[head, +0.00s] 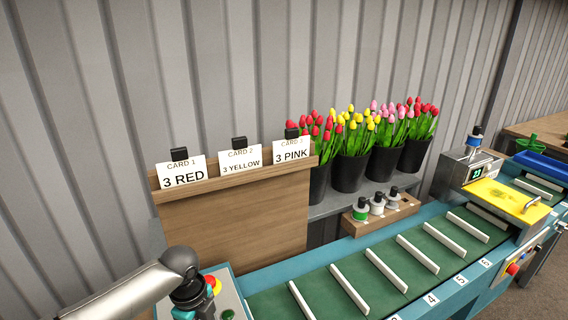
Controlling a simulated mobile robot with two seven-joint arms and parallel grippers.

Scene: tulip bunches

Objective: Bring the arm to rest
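My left arm (125,293) comes in from the lower left, silver with a dark end (190,290) pointing down in front of a control box. Its gripper fingers cannot be made out, so I cannot tell whether they are open or shut. No tulips are seen at this end. My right arm and gripper are not in view. Several black buckets (348,172) of red, yellow and pink tulips stand behind the conveyor. A wooden board (235,215) carries three cards reading 3 RED (183,175), 3 YELLOW (240,160) and 3 PINK (291,149).
A green conveyor belt (385,268) with white dividers and a blue frame runs up to the right; its visible slots look empty. A wooden block (356,226) holds three small bottles. A machine with a yellow plate (497,196) spans the belt. The control box (228,291) has coloured buttons.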

